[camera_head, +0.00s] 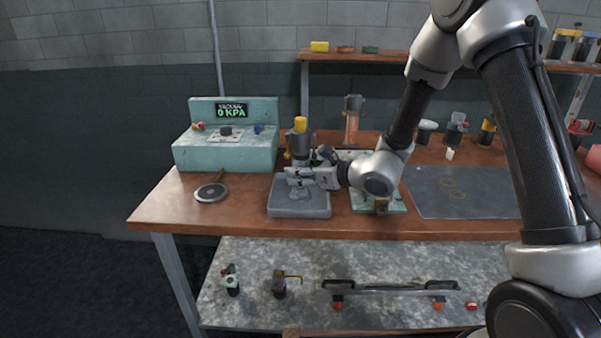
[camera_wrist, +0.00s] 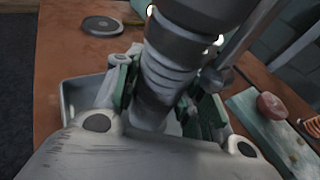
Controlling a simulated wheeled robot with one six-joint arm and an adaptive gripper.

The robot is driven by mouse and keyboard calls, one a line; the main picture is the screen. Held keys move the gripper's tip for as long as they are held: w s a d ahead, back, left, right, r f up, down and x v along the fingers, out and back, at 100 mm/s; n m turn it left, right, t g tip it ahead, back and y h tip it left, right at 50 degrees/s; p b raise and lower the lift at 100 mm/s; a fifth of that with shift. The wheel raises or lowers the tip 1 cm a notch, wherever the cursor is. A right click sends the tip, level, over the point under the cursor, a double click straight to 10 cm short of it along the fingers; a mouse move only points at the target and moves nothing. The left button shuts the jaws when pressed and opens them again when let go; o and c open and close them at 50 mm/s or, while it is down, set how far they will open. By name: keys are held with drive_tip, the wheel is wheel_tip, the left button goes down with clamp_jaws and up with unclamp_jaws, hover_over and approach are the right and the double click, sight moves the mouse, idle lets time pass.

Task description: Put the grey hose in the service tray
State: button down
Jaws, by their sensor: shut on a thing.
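My gripper (camera_head: 300,177) is shut on the grey hose, above the grey service tray (camera_head: 283,211). In the wrist view the grey hose (camera_wrist: 168,72) is a thick ribbed grey piece between the green-lined fingers of my gripper (camera_wrist: 165,100). Its lower part is hidden by my gripper. In the head view a grey upright body (camera_head: 300,145) with a yellow top shows just behind my gripper; I cannot tell whether it is part of the hose. The tray's rim (camera_wrist: 68,105) also shows in the wrist view. I cannot tell whether the hose touches the tray floor.
A pale green vacuum unit (camera_head: 225,155) reading 0 KPA stands left of the tray, with a round dark disc (camera_head: 211,193) in front. A pale green plate (camera_head: 393,205) is close on the tray's right. A dark mat (camera_head: 460,190) lies farther right.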

drive_tip(key=shift+f, duration=0.1)
drive_tip(key=c, duration=0.9)
unclamp_jaws()
